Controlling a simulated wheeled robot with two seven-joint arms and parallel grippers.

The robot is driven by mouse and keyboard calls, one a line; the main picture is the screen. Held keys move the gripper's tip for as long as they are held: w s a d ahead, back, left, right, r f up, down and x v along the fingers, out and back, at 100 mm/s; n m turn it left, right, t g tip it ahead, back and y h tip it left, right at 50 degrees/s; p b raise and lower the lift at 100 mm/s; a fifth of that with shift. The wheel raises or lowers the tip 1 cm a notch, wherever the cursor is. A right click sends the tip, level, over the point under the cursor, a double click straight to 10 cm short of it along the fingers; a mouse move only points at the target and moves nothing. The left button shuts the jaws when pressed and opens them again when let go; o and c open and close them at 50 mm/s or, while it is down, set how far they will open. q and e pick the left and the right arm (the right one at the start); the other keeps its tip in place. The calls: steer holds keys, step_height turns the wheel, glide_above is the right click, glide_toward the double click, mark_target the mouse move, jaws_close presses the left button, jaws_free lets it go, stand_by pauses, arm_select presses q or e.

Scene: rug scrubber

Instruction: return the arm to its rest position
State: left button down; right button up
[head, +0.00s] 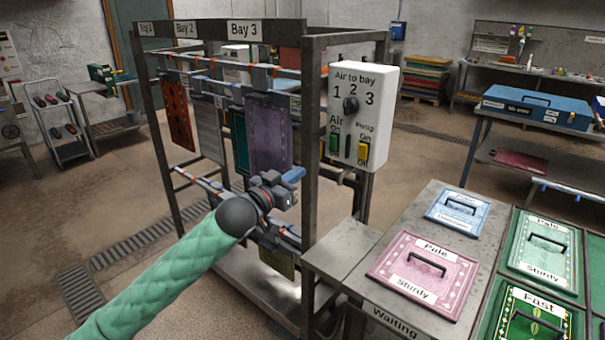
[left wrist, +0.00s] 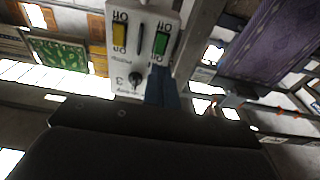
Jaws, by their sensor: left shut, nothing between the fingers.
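My left arm, in a green quilted sleeve, reaches in from the lower left in the head view. My left gripper (head: 293,177) is shut and empty, its blue fingertips pointing right in front of the rack's lower part. In the left wrist view the blue fingertips (left wrist: 160,88) are together, just below the white control box (left wrist: 143,40), which appears upside down. In the head view this control box (head: 378,85) is right of and above the gripper. My right gripper is not in view.
A metal bay rack (head: 310,130) with hanging rugs stands close around the gripper. A purple rug (head: 270,135) hangs just above it. At the right, a grey Waiting table (head: 345,245) holds a pink rug sample (head: 400,250) and a blue one (head: 480,212). Open floor lies left.

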arm_select(q)
steer(key=shift+s+a, duration=0.1)
steer(key=shift+s, duration=0.05)
stand_by(0.4)
